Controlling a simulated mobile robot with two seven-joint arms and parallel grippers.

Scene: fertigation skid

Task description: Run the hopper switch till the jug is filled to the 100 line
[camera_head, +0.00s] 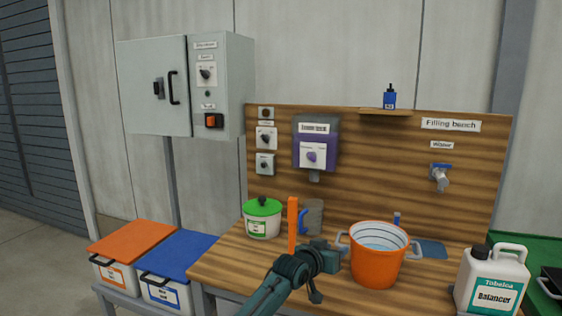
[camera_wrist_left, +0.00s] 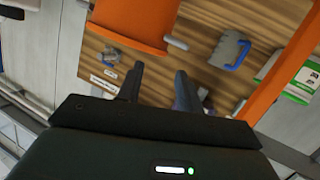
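The hopper (camera_head: 329,130) is a grey and purple dispenser on the wooden back board, with a short outlet underneath. A round purple knob, likely its switch (camera_head: 312,157), sits on its white front plate. A grey jug (camera_head: 314,212) with a blue handle stands on the bench below the outlet; it also shows in the wrist view (camera_wrist_left: 229,47). Its 100 line and fill level are not readable. My left gripper (camera_head: 328,272) is between the jug and the orange bucket, nearer the camera. In the wrist view its fingers (camera_wrist_left: 157,88) are apart and empty. My right gripper is out of view.
An orange bucket (camera_head: 374,268) stands right of my left gripper. A green-lidded tub (camera_head: 263,222) is left of the jug. A white Balancer can (camera_head: 492,282) stands front right. A water tap (camera_head: 441,178) is on the board.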

